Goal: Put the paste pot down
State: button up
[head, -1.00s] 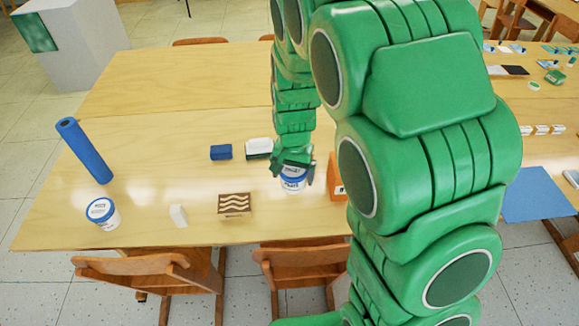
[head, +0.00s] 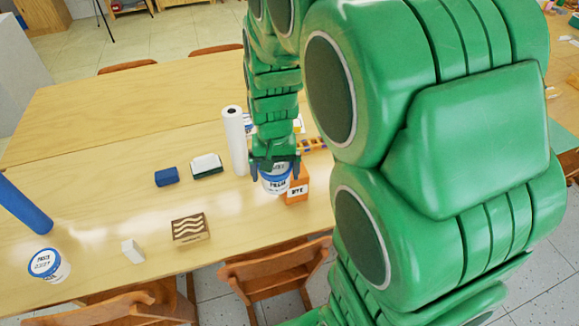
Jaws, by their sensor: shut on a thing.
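My gripper (head: 275,171) points down and is shut on a white paste pot (head: 274,183) with a blue lid. The pot is in front of the orange dye box (head: 298,187) and partly overlaps it in this view. I cannot tell whether the pot's base touches the table (head: 100,200). A second paste pot (head: 48,264), also white with a blue lid, stands at the table's front left.
A white roll (head: 234,140) stands upright just left of my gripper. A blue block (head: 166,177), a white-topped eraser (head: 206,166), a wave-pattern block (head: 190,229) and a small white block (head: 132,251) lie further left. A blue roll (head: 22,205) is at the left edge. Chairs line the front.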

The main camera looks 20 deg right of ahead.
jog(key=s+d+r+n, duration=0.1)
jog(key=s+d+r, duration=0.2)
jog(key=d+r, duration=0.3)
send_over(292, 178)
jog(key=d, duration=0.1)
notch_tip(292, 178, down, 4)
jog(key=shift+w+d+f, duration=0.1)
jog(key=shift+w+f, duration=0.6)
jog(key=shift+f, duration=0.25)
jog(key=shift+w+d+f, duration=0.1)
jog(key=shift+w+f, duration=0.55)
jog(key=shift+f, duration=0.3)
jog(key=shift+w+d+f, duration=0.1)
jog(key=shift+w+f, duration=0.6)
jog(key=shift+f, duration=0.25)
jog(key=shift+w+f, duration=0.3)
jog(key=shift+f, duration=1.5)
jog(key=shift+f, duration=0.1)
jog(key=o, duration=0.9)
jog(key=shift+o, duration=0.3)
